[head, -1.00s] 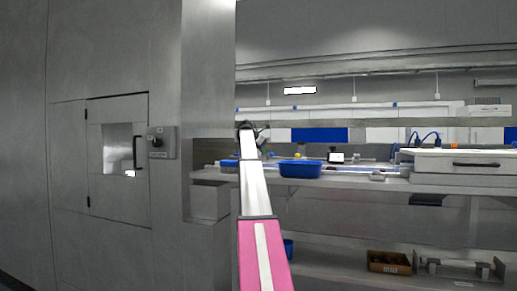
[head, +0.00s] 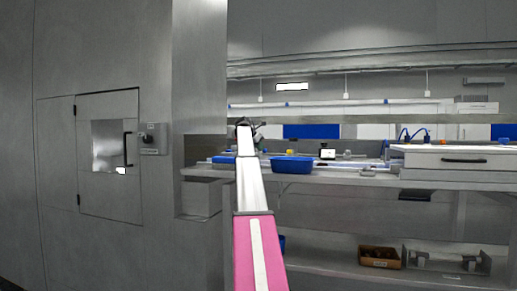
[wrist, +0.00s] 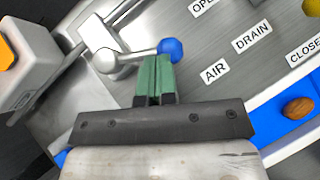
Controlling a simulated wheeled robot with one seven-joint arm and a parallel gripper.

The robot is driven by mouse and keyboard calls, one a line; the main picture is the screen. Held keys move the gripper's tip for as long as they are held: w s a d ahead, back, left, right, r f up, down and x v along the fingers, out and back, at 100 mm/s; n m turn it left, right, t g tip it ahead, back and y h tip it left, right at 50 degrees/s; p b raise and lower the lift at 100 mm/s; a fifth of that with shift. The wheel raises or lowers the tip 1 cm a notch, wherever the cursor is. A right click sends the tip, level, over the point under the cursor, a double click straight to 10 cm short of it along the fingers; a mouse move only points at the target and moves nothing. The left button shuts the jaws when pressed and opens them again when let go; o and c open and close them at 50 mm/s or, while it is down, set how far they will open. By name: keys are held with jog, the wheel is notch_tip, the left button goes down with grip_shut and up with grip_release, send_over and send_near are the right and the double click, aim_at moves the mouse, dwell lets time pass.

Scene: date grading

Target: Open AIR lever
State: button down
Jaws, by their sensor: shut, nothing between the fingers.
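In the wrist view a metal lever with a blue ball knob (wrist: 170,48) reaches from a round silver hub (wrist: 104,60) on a steel panel. An AIR label (wrist: 214,72) and a DRAIN label (wrist: 252,38) are beside it. My gripper (wrist: 154,62) has green fingers pressed together, empty. Its tips are right at the lever, just below and left of the blue knob; I cannot tell whether they touch it. In the head view my gripper (head: 257,127) is small at the end of the outstretched arm, and the lever cannot be made out there.
OPEN and CLOSED (wrist: 305,48) labels are partly cut off by the frame. A yellow knob (wrist: 311,4) is at the top right. A date (wrist: 298,107) lies in a blue channel at right. A white block with an orange top (wrist: 22,62) is at left. A blue bin (head: 292,167) stands on the bench.

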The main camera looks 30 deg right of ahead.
jog(key=shift+d, duration=1.6)
